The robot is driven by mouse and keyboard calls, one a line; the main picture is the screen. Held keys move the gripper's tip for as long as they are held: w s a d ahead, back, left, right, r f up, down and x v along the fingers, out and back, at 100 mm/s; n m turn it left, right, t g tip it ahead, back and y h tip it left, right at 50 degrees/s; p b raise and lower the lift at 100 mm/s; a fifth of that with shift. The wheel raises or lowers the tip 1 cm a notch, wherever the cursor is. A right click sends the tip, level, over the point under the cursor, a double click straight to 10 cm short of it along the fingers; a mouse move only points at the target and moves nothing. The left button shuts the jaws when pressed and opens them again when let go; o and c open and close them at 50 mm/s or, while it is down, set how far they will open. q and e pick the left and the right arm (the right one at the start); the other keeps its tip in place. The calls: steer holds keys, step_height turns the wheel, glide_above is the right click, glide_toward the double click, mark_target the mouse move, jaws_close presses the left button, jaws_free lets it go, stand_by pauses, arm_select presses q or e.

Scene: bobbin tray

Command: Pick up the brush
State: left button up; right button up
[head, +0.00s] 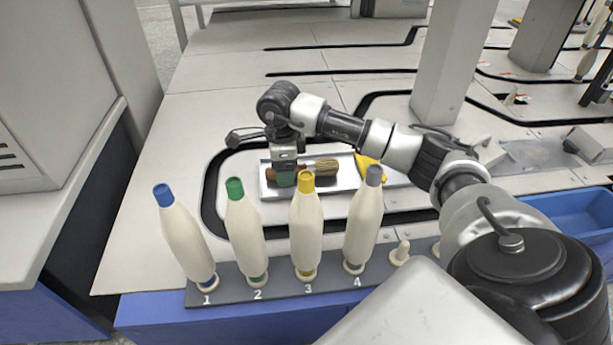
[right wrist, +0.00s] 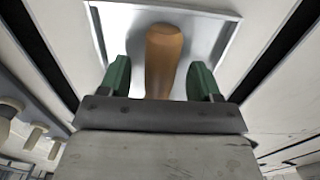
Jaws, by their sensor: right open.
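The brush (head: 326,165) lies in a shallow white tray (head: 347,158), its bristles to the right and its wooden handle to the left. My right gripper (head: 285,178) is over the tray at the handle and hides part of it. In the right wrist view the brown handle (right wrist: 163,55) shows between the two green fingers of the right gripper (right wrist: 160,78), with a gap on each side. The right gripper is open and holds nothing. My left gripper is not in view.
A yellow thing (head: 370,168) lies at the tray's right part. In front stands a dark numbered rack (head: 232,287) with blue-, green-, yellow- and grey-topped bobbins. A white post (head: 446,70) rises behind on the right. A blue bin (head: 575,208) is at the right edge.

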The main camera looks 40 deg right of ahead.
steer(key=shift+f, duration=0.55)
steer(key=shift+r, duration=0.15)
steer(key=c, duration=1)
steer(key=shift+r, duration=0.1)
